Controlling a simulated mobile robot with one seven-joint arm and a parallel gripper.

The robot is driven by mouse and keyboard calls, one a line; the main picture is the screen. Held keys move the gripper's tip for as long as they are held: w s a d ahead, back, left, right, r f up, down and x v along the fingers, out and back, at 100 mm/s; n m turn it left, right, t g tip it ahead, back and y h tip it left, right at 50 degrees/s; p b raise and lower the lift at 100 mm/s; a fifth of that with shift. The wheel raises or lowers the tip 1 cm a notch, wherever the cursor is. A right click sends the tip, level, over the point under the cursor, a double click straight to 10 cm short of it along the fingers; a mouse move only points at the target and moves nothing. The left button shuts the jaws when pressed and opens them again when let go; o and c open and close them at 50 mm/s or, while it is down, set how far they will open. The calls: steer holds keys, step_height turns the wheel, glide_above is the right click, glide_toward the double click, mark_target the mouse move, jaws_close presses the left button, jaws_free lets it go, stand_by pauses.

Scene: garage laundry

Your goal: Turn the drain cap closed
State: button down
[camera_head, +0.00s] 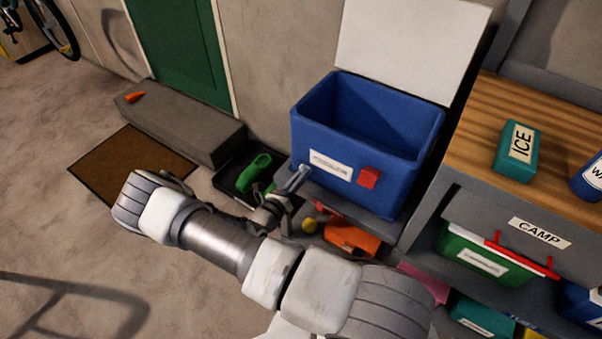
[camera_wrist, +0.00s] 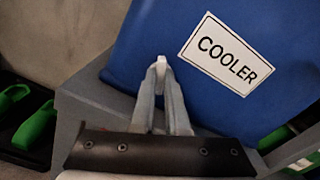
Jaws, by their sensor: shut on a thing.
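The blue cooler (camera_head: 400,195) stands on a grey ledge with its top open; its front label reads COOLER in the wrist view (camera_wrist: 135,70). A small pale piece, which I take for the drain cap (camera_wrist: 160,61), shows between my fingertips against the cooler's lower front. My gripper (camera_wrist: 161,70) is shut on it, with the fingers close together. In the head view my gripper (camera_head: 303,172) is at the lower left of the cooler's front, left of its label. The cap cannot be made out there, and its turn angle cannot be told.
A red latch (camera_head: 369,177) is on the cooler's front. A black tray (camera_head: 228,181) with green shoes lies to the left. Orange and yellow items (camera_head: 352,238) sit below the cooler. A wooden-topped bench (camera_head: 480,120) with shelves stands right. The floor at left is mostly clear.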

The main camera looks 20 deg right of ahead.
steer(key=m+p, duration=0.1)
steer(key=m, duration=0.3)
steer(key=shift+m, duration=0.4)
stand_by(0.4)
steer(key=c, duration=0.9)
jaws_free()
steer(key=shift+a, duration=0.1)
steer(key=p+v, duration=0.2)
steer(key=v, duration=1.5)
steer(key=shift+s+a, duration=0.1)
steer(key=shift+s, duration=0.1)
